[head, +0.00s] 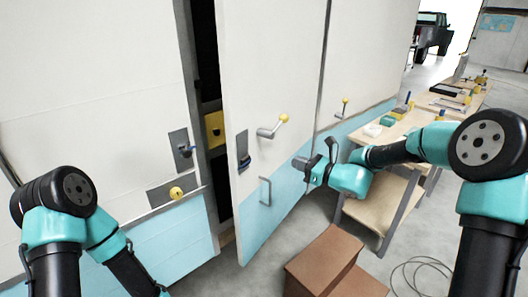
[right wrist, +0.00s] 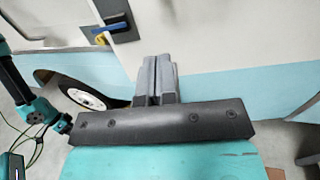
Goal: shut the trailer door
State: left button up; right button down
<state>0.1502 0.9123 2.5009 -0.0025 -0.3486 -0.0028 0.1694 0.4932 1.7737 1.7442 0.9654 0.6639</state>
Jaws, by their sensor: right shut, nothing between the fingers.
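The trailer door (head: 280,60) is white above and light blue below. It stands ajar, with a dark gap along its left edge, beside the trailer body (head: 95,90). It carries a dark latch plate (head: 243,163), a grey lever with a yellow knob (head: 275,127) and a grey loop handle (head: 265,190). My right gripper (head: 303,163) is shut and empty, close to the door's outer face, right of the loop handle; I cannot tell if it touches. Its closed fingers (right wrist: 155,78) point at a white and blue panel in the right wrist view. Only my left arm shows at lower left; its gripper is out of view.
Brown boxes (head: 325,260) stand on the floor below the door. A wooden workbench (head: 385,195) with tools is at the right, under my right arm. A cable (head: 415,275) lies on the floor. A wheel (right wrist: 82,93) shows at the left in the right wrist view.

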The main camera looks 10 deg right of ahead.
aim_at(257, 148)
jog(key=x, duration=1.4)
jog(key=shift+a, duration=0.1)
